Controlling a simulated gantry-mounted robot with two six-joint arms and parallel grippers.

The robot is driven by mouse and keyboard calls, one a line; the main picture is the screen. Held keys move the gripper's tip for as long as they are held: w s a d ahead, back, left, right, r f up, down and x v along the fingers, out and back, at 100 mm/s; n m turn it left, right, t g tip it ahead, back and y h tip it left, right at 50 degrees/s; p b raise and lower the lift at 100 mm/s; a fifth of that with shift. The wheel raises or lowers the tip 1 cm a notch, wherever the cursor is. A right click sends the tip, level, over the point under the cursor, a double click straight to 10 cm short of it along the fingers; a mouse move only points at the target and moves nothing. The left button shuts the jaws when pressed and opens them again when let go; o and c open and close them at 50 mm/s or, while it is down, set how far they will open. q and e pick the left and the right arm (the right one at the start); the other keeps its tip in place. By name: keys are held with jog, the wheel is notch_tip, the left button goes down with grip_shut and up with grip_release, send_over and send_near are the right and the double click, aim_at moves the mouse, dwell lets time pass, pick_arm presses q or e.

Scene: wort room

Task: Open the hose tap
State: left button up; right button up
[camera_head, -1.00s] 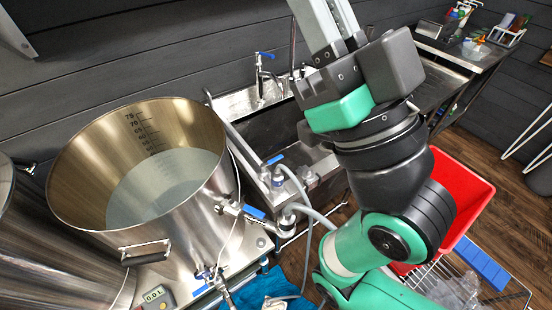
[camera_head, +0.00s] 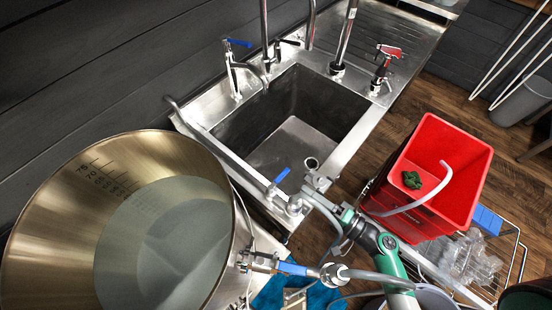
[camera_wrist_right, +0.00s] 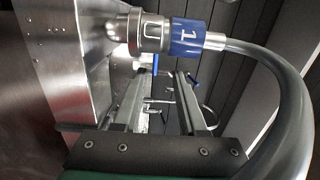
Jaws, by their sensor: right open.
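A tap with a blue lever (camera_head: 282,176) stands at the near corner of the sink; grey hose and fittings run close by. A second blue-levered tap (camera_head: 237,43) stands at the sink's back edge. I cannot tell for certain which is the hose tap. My right gripper (camera_head: 318,186) is small in the head view and close to the near tap, partly lost among the fittings. In the right wrist view its two fingers (camera_wrist_right: 160,73) are apart and empty. A small blue lever (camera_wrist_right: 155,63) shows beyond, between the fingers. My left gripper is not in view.
A steel kettle (camera_head: 28,245) of liquid stands at left, with a blue-handled valve (camera_head: 291,268). A blue hose coupling (camera_wrist_right: 187,36) and thick hose (camera_wrist_right: 292,100) lie close to my right wrist. A red bin (camera_head: 428,185) is at right. The sink basin (camera_head: 270,157) is empty.

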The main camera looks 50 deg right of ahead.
aim_at(284, 173)
jog(key=shift+m+h, duration=0.3)
jog(key=w, duration=1)
jog(key=shift+d+f, duration=0.2)
jog(key=shift+f, duration=0.1)
jog(key=shift+c, duration=0.3)
grip_shut()
dwell(0.6)
